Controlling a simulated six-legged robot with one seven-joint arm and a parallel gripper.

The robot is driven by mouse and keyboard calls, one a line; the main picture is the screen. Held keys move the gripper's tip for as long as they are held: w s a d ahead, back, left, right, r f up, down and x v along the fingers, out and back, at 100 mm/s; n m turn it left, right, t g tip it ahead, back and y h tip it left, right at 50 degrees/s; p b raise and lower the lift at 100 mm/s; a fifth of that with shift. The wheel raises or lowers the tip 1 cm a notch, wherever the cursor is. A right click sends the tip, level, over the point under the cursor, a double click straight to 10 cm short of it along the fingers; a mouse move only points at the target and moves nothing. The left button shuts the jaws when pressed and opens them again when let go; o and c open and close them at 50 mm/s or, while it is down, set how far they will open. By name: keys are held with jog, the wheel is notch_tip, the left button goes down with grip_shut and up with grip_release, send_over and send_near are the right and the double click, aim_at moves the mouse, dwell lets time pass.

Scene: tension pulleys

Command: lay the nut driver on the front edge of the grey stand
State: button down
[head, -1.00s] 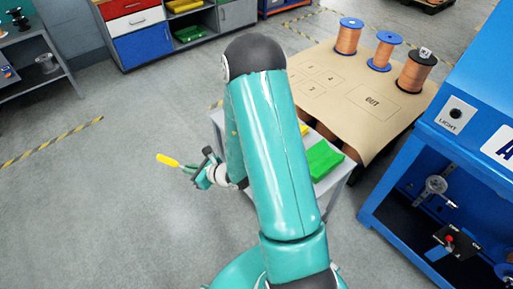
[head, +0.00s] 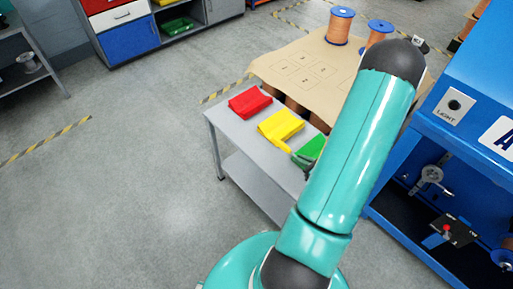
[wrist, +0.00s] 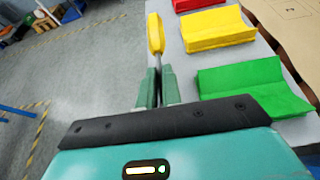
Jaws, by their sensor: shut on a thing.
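The nut driver has a yellow handle (wrist: 155,33) and a thin shaft; in the wrist view it points away from my gripper (wrist: 157,80). My gripper is shut on its shaft end. The handle appears over the edge of the grey stand (wrist: 174,52); I cannot tell whether it touches the top. In the head view the grey stand (head: 226,120) is left of my arm, and the handle (head: 284,147) shows just beside the yellow block. My gripper (head: 302,161) is mostly hidden behind my arm there.
A red block (head: 249,102), a yellow block (head: 281,125) and a green block (head: 311,149) sit in a row on the stand. A brown-topped table (head: 290,66) with wire spools adjoins behind. A blue cabinet (head: 445,150) stands right. The floor at left is clear.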

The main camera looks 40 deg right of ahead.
jog(key=x, duration=0.8)
send_over(272, 162)
jog(key=s, duration=0.1)
notch_tip(272, 162, down, 5)
jog(key=shift+s+d+f, duration=0.1)
jog(key=shift+f, duration=0.1)
jog(key=shift+w+f, duration=0.4)
jog(key=shift+f, duration=0.15)
jog(key=shift+w+f, duration=0.15)
jog(key=shift+f, duration=0.7)
jog(key=shift+w+f, duration=0.1)
jog(key=shift+f, duration=0.75)
jog(key=shift+f, duration=0.15)
jog(key=c, duration=1.6)
grip_release()
